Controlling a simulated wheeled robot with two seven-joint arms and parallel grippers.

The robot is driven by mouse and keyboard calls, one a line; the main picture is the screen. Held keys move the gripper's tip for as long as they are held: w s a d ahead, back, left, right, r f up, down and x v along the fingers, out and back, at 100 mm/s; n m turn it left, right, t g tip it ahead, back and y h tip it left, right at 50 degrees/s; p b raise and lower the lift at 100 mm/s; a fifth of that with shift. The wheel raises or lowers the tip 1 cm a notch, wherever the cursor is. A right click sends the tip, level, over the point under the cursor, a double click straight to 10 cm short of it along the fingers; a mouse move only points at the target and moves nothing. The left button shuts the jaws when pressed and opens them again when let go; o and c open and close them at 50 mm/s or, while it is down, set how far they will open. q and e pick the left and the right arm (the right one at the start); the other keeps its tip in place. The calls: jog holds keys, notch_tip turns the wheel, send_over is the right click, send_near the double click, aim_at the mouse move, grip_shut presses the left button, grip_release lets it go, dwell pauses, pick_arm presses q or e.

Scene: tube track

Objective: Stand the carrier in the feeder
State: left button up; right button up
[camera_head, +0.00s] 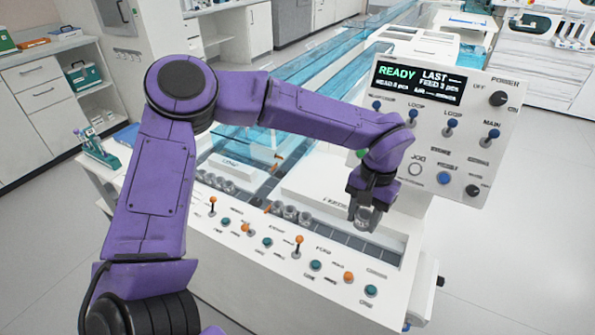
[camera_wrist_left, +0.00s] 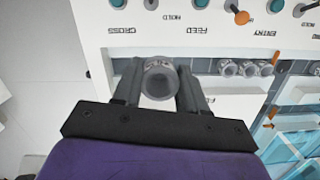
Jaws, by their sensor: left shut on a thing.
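My left gripper (camera_head: 364,207) is shut on a small clear-grey cup-like carrier (camera_head: 368,218), at the right part of the machine's dark lane. In the left wrist view the two fingers (camera_wrist_left: 160,85) hold the carrier (camera_wrist_left: 159,76) from both sides, and its round end faces the camera. The feeder lane (camera_head: 345,239) is a dark segmented strip beside a white block lettered FEED, partly hidden by my gripper. I cannot tell whether the carrier touches the lane. My right gripper is not in view.
Several similar carriers (camera_head: 290,212) stand in the lane left of my gripper, with more (camera_head: 214,182) farther left. Orange and teal controls line the front panel (camera_head: 268,243). A control box (camera_head: 445,125) reading READY stands close behind on the right.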

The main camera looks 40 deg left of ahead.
pick_arm(q)
jog(key=w+a+n+p, duration=0.25)
jog(key=a+n, duration=0.25)
jog(key=n, duration=0.4)
jog(key=n+t+h+p, duration=0.1)
jog(key=n+t+p, duration=0.15)
jog(key=n, duration=1.05)
send_over(324, 232)
notch_tip(324, 232, down, 5)
jog(key=shift+g, duration=0.25)
jog(key=f+b, duration=0.2)
jog(key=f, duration=0.1)
jog(key=f+b, duration=0.2)
jog(key=f, duration=0.1)
jog(key=f+b, duration=0.3)
jog(key=shift+w+a, duration=0.1)
jog(key=shift+a, duration=0.2)
jog(key=shift+f, duration=0.4)
jog(key=shift+d+f, duration=0.1)
jog(key=shift+f, duration=0.25)
jog(key=shift+f, duration=0.15)
